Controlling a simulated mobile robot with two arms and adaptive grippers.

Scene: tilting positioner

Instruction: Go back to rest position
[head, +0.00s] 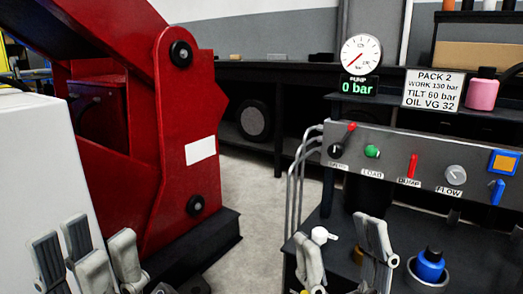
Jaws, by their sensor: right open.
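My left gripper (92,262) shows at the lower left, its grey fingers pointing up in front of the red machine and beside a white box-like body. My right gripper (341,257) is at the lower middle, below the control panel (390,178). Its two fingers stand apart, open, with nothing held between them. A small white-capped item (321,236) shows behind the gap. I cannot tell how far it is from the fingers.
The big red machine (130,150) fills the left. The panel carries a red-tipped lever (345,133), green button (372,151), red handle (413,165) and blue handle (497,192). A gauge (361,54) reads 0 bar. A blue-capped fitting (430,266) sits lower right. Open floor lies between.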

